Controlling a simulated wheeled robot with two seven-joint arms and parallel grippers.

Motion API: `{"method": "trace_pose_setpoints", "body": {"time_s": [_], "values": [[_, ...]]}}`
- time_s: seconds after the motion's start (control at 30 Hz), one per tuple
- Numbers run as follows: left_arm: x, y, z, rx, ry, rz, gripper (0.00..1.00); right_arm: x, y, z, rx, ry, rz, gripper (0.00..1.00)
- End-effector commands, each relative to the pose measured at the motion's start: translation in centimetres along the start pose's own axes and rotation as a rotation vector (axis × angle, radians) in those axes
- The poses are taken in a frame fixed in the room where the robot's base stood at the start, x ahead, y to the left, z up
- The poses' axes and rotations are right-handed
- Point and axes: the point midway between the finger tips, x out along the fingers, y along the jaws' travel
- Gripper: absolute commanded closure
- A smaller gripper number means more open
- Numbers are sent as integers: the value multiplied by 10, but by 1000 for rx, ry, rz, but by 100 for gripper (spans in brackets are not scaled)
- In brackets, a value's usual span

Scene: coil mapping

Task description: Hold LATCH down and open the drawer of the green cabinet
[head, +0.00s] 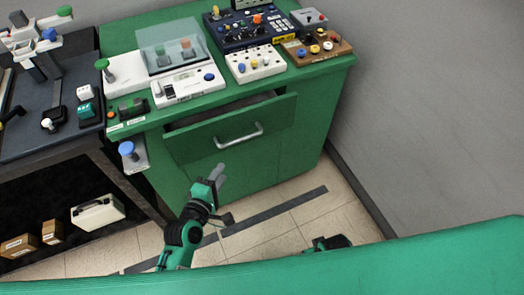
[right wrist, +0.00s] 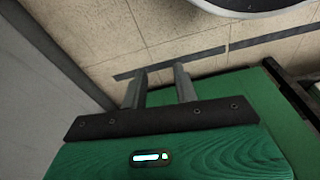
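The green cabinet (head: 318,125) stands ahead with various devices on top. Its drawer (head: 190,147) is partly open: a dark gap shows behind the top of its front. The silver drawer handle (head: 239,136) is clear of both grippers. A blue knob (head: 126,148) sits on a pale bracket at the cabinet's left front corner; I cannot read a LATCH label. My left gripper (head: 218,173) is below the handle, apart from it, its finger gap unclear. My right gripper (right wrist: 160,88) is open and empty over the floor; part of it shows low in the head view (head: 332,242).
A dark bench (head: 50,141) with devices stands at the left, with boxes (head: 52,232) and a white case (head: 97,212) on the shelf below. A grey wall (head: 430,100) closes the right side. The tiled floor (head: 275,240) before the cabinet is clear.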

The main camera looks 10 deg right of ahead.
Motion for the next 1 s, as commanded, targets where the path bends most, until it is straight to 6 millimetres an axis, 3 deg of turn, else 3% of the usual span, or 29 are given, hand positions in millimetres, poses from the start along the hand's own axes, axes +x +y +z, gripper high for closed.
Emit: {"method": "trace_pose_setpoints", "body": {"time_s": [0.13, 0.33, 0.8, 1.0], "values": [[-4, 25, 4, -71, -16, 67, 66, -8, 0, -4, 2, 7, -1, 70], [9, 33, 5, -84, -18, 79, 66, -12, 0, -6, 2, 7, -1, 70], [98, 38, 6, -80, -18, 76, 66, -19, 0, -9, 2, 19, -1, 70], [123, 40, 7, -80, -17, 76, 66, -21, 0, -9, 2, 17, -1, 70]]}}
